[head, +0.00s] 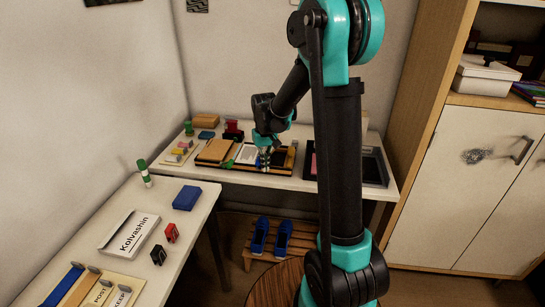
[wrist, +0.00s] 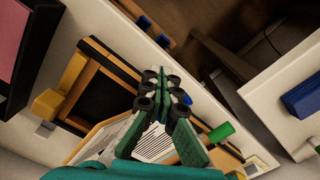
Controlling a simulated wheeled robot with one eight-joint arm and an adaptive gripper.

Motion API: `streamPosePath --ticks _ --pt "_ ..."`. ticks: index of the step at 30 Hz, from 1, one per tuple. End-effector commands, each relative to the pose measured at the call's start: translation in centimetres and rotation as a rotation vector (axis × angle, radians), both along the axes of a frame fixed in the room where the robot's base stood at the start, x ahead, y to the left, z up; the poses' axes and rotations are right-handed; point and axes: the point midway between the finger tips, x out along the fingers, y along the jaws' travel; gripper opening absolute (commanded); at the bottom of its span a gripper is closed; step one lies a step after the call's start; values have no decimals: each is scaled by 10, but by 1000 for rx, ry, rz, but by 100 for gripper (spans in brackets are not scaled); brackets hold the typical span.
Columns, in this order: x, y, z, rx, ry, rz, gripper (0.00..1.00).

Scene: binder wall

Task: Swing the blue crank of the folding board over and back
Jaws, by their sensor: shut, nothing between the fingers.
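The folding board (head: 213,151) lies on the back table, with wooden panels, a white sheet and a dark edge. In the wrist view its dark, wood-framed panel (wrist: 103,95) is left of my fingers and the white sheet (wrist: 153,146) is below them. A small blue piece (wrist: 187,99), apparently the blue crank, shows just right of my fingers, mostly hidden behind them. I cannot tell whether they touch. A green handle (wrist: 222,132) sticks out farther right; it also shows in the head view (head: 228,163). My gripper (head: 264,158) is shut and empty over the board; its fingertips (wrist: 162,78) are together.
A black tray (head: 374,168) is right of the board, and small coloured items (head: 180,150) are left of it. The side table holds a blue box (head: 187,198), a white binder box (head: 130,232) and a green-and-white marker (head: 144,172). Blue shoes (head: 260,236) rest on a low bench.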

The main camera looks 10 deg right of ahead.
Motion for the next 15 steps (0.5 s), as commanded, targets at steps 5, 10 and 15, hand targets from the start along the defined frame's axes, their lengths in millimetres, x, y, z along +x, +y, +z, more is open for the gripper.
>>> streamPosePath --ticks 5,10,15 --pt "2 4 2 0 0 1 0" --pt "4 11 5 0 0 0 0" --pt "6 17 8 0 0 0 0"
